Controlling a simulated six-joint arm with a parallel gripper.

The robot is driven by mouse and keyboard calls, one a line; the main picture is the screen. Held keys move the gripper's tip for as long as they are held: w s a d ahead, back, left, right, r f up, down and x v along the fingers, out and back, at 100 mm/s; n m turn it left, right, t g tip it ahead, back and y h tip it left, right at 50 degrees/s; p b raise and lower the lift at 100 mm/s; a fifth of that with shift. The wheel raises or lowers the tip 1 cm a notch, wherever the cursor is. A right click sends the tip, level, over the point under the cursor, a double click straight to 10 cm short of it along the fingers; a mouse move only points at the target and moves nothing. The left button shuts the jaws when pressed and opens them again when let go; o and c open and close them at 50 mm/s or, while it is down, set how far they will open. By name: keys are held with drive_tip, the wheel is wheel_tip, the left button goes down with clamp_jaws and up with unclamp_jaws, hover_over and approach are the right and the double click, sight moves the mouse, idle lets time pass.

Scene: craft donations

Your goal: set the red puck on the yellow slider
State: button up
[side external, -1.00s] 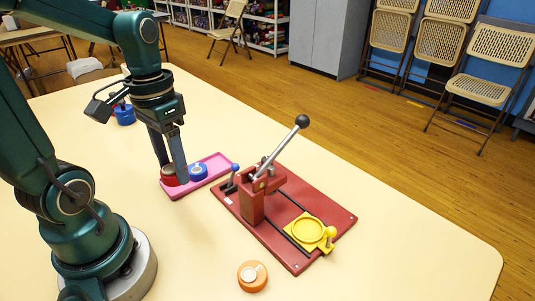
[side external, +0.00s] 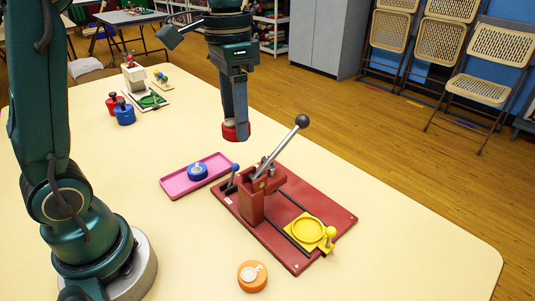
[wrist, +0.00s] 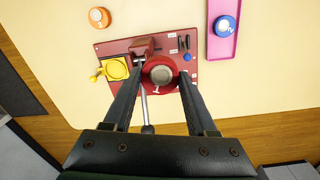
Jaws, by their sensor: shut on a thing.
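The red puck (side external: 236,132) is between the fingertips of my gripper (side external: 235,124), which is shut on it. It hangs in the air above the table, behind the press and beyond the pink tray's right end. In the wrist view the red puck (wrist: 160,74) shows its pale round centre between the fingers and covers part of the press base. The yellow slider (side external: 309,230) sits at the front right of the red press base, with an empty round recess and a yellow knob. It also shows in the wrist view (wrist: 116,69), left of the puck.
The red press (side external: 252,204) has a raised lever with a dark ball (side external: 302,121) close to the puck's right. A pink tray (side external: 176,187) holds a blue puck (side external: 198,171). An orange puck (side external: 252,275) lies at the front. Stampers (side external: 124,115) stand at the back left.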

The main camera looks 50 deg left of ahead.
drive_tip(key=w+d+m, duration=0.2)
drive_tip(key=w+d, duration=0.2)
drive_tip(key=d, duration=0.3)
drive_tip(key=m, duration=0.3)
hover_over(308, 230)
wheel_tip(308, 230, down, 2)
drive_tip(key=shift+f, duration=6.45)
drive_tip(key=shift+f, duration=0.55)
drive_tip(key=o, duration=1.1)
drive_tip(key=shift+c, duration=0.2)
drive_tip(key=shift+r, duration=0.1)
wheel_tip(308, 230, up, 11)
drive_tip(key=shift+a, duration=0.15)
